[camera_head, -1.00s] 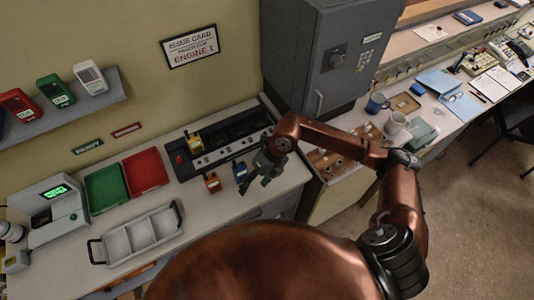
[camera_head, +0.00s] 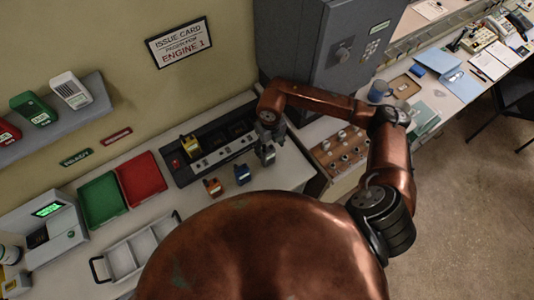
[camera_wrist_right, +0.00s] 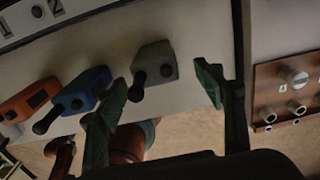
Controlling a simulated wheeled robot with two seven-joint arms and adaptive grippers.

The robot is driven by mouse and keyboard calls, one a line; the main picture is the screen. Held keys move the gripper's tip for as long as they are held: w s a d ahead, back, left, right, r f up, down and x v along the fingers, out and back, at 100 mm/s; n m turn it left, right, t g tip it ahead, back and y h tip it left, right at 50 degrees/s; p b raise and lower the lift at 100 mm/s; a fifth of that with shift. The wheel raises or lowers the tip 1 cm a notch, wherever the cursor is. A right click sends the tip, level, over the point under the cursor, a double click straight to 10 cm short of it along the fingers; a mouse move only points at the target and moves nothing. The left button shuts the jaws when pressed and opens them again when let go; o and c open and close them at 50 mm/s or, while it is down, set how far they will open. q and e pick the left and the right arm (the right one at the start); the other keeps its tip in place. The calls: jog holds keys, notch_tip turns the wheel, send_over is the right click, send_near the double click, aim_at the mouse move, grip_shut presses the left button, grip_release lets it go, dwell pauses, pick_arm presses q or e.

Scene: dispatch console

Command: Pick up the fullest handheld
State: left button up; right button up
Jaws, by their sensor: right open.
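Small handhelds with dark stub antennas are on the counter. An orange handheld (camera_head: 213,187) and a blue handheld (camera_head: 242,174) stand in front of the black charging strip (camera_head: 215,150); a yellow handheld (camera_head: 190,147) sits in it. A grey handheld (camera_head: 267,154) is just below my right gripper (camera_head: 269,134). In the right wrist view the grey handheld (camera_wrist_right: 155,62) lies ahead between the open fingers of my right gripper (camera_wrist_right: 158,98), apart from them. The blue handheld (camera_wrist_right: 82,91) and orange handheld (camera_wrist_right: 30,99) are to the left. Charge levels are too small to read.
A green tray (camera_head: 102,201), a red tray (camera_head: 141,180) and a grey handled tray (camera_head: 127,257) are at left, beside a device with a lit green display (camera_head: 48,210). A wall shelf (camera_head: 65,124) holds red, green and white units. A grey cabinet (camera_head: 322,55) stands behind.

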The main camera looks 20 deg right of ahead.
aim_at(268, 150)
jog(key=f, duration=0.1)
jog(key=f+p, duration=0.1)
jog(key=f, duration=0.1)
jog(key=shift+w+a+f+p, duration=0.15)
jog(key=shift+a+f+p, duration=0.1)
jog(key=shift+f+p, duration=0.05)
jog(key=shift+f, duration=0.75)
jog(key=c, duration=0.7)
pick_arm(q)
jog(key=shift+w+r, duration=0.75)
jog(key=shift+r, duration=0.3)
pick_arm(e)
jog(key=c, duration=0.8)
